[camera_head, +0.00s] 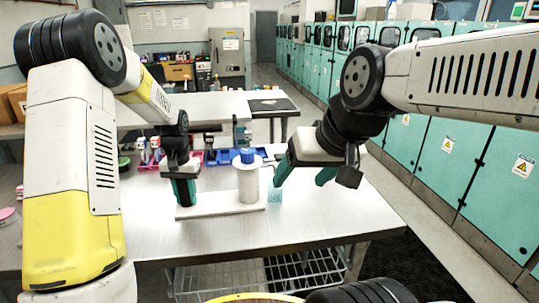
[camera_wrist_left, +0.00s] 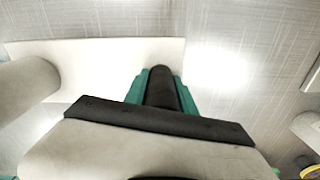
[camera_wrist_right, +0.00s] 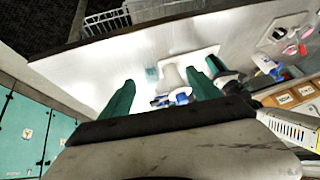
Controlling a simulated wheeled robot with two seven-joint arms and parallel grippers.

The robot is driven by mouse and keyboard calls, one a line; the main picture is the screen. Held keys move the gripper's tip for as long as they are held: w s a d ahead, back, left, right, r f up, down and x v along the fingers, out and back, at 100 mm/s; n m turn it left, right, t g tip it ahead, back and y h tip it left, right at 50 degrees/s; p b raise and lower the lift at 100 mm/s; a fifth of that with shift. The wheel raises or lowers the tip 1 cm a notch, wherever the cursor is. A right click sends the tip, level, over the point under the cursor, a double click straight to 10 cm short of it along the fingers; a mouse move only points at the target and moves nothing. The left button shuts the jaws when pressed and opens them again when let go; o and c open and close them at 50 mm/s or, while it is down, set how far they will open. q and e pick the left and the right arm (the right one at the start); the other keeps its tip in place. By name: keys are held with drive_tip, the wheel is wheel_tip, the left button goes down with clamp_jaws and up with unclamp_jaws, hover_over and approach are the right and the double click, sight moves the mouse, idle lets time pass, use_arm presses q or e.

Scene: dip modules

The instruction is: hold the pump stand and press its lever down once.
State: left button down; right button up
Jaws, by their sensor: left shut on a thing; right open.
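My left gripper (camera_head: 184,192) is low at the left end of the base. In the left wrist view its green fingers are shut around a dark upright post (camera_wrist_left: 161,88) on the base. My right gripper (camera_head: 298,178) is open and empty, just right of the column and near cap height. In the right wrist view the column (camera_wrist_right: 172,76) shows between its fingers. I cannot clearly make out a separate lever.
A small clear teal cup (camera_head: 274,196) stands beside the base, right of the column. Blue bins (camera_head: 222,157) and a pink rack with bottles are behind the stand. The front of the metal table (camera_head: 250,235) is clear. Teal cabinets line the right side.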

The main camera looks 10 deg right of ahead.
drive_tip(key=shift+c, duration=0.4)
drive_tip(key=c, duration=0.3)
drive_tip(key=shift+g, duration=0.3)
drive_tip(key=w+r, duration=0.2)
drive_tip(key=w, duration=0.2)
drive_tip(key=shift+d+r, duration=0.3)
drive_tip(key=shift+r, duration=0.1)
drive_tip(key=c, duration=1.1)
drive_tip(key=shift+g+h, duration=0.3)
drive_tip(key=w, duration=0.2)
drive_tip(key=w+r, duration=0.2)
drive_tip(key=w, duration=0.1)
drive_tip(key=shift+w+d+r, duration=0.25)
drive_tip(key=shift+w+d, duration=0.05)
drive_tip(key=shift+w, duration=0.05)
clamp_jaws()
drive_tip(key=w+r+g+h, duration=0.1)
drive_tip(key=w, duration=1.3)
drive_tip(key=shift+d+r+g+h, duration=0.25)
drive_tip(key=shift+d+g+h, duration=0.05)
drive_tip(key=shift+d+g, duration=0.15)
drive_tip(key=shift+w, duration=0.1)
